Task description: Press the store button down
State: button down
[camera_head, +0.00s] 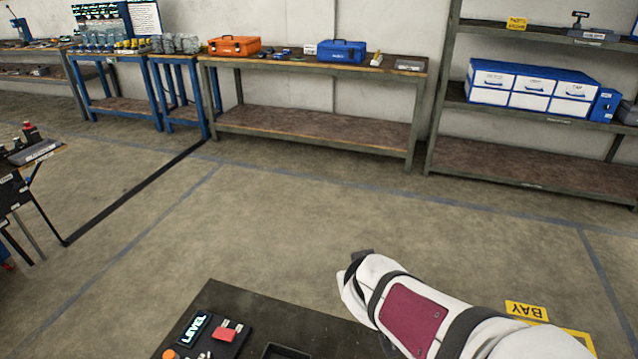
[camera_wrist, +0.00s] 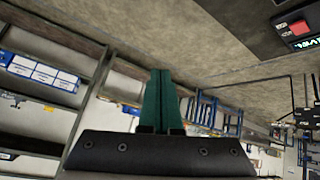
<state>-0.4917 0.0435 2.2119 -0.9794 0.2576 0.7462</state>
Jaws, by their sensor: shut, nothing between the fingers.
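A dark panel (camera_head: 208,345) lies on the dark table at the bottom of the head view. It carries a lit LEVEL display (camera_head: 195,329) and a red, button-like block (camera_head: 226,332). The red block also shows in the wrist view (camera_wrist: 299,28), at the upper right corner beside the display (camera_wrist: 304,43). I cannot read a store label on it. My gripper (camera_wrist: 160,72) has green fingers, shut together and empty, pointing away from the panel. In the head view my fingers are hidden behind my white arm, which reaches in from the lower right.
The dark table (camera_head: 262,311) has an orange knob (camera_head: 169,354) and a dark tray (camera_head: 286,351) at the front edge. A yellow BAY sign (camera_head: 526,310) marks the floor at right. Workbenches (camera_head: 315,126) and shelves (camera_head: 535,172) stand far back, with open floor between.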

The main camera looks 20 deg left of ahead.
jog(key=s+a+f+n+g+y, duration=0.25)
jog(key=a+n+y, duration=0.3)
jog(key=a, duration=0.95)
jog(key=s+a+f+n+g, duration=0.3)
jog(key=s+a, duration=0.3)
jog(key=s+a+f+n+g+y, duration=0.1)
jog(key=s+a+f+n+g, duration=0.2)
jog(key=s+a, duration=0.3)
jog(key=shift+s+n, duration=0.35)
jog(key=shift+s, duration=0.2)
send_over(169, 356)
jog(key=d, duration=0.2)
notch_tip(169, 356, down, 7)
jog(key=f, duration=0.2)
jog(key=shift+w+a+f, duration=0.1)
jog(key=shift+a+f, duration=0.15)
jog(key=shift+f, duration=0.7)
